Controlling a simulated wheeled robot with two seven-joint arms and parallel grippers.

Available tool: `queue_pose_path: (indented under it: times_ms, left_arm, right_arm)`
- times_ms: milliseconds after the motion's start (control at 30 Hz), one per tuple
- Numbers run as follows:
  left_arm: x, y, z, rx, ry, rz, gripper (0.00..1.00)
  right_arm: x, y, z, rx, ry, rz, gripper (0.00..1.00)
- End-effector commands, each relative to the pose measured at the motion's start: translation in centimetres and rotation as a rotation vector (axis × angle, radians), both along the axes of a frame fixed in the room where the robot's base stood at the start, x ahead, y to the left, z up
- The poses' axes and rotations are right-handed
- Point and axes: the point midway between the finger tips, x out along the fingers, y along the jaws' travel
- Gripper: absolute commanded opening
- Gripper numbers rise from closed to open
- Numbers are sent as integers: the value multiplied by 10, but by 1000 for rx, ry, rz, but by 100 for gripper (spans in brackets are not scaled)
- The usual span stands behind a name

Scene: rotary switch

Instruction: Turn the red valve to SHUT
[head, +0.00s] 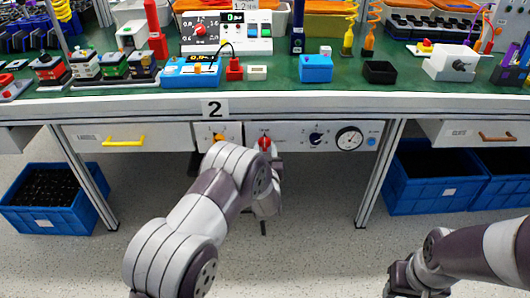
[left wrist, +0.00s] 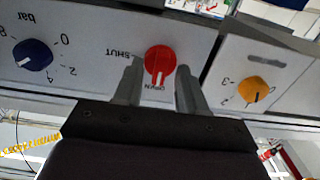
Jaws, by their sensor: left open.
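The red valve (head: 265,142) is a round knob on the white panel under the table's front edge. In the left wrist view, which is upside down, the red valve (left wrist: 160,60) has its white mark pointing at OPEN; the SHUT label (left wrist: 124,54) is to its left. My left gripper (left wrist: 158,78) is open, with one finger on each side of the valve. Whether the fingers touch it, I cannot tell. In the head view my left arm hides part of this gripper. My right gripper (head: 400,281) is low at the right, away from the panel; its fingers are unclear.
A blue knob (head: 316,138) and a round gauge (head: 349,139) are on the same panel. A yellow knob (left wrist: 253,91) is on the neighbouring panel. Drawers with a yellow handle (head: 123,141) and a brown handle (head: 497,137) flank them. Blue crates (head: 432,200) stand below.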

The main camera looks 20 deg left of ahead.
Motion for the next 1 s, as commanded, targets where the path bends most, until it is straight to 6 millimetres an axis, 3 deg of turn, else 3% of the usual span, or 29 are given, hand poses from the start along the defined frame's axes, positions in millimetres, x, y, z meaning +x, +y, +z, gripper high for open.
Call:
queue_pose_path:
  times_ms: [167,267,300,333,667,1000]
  left_arm:
    - [0,0,0,0,0,0,40]
    - [0,0,0,0,1,-1,14]
    - [0,0,0,0,1,-1,1]
    - [0,0,0,0,1,-1,0]
    - [0,0,1,25,8,-1,0]
    - [0,-1,2,225,68,-2,0]
  right_arm:
    - [0,0,0,0,0,0,43]
    - [0,0,0,0,0,0,43]
    - [0,0,0,0,0,0,43]
    - [0,0,0,0,0,0,43]
    - [0,0,3,0,0,0,43]
    - [0,0,16,0,0,0,43]
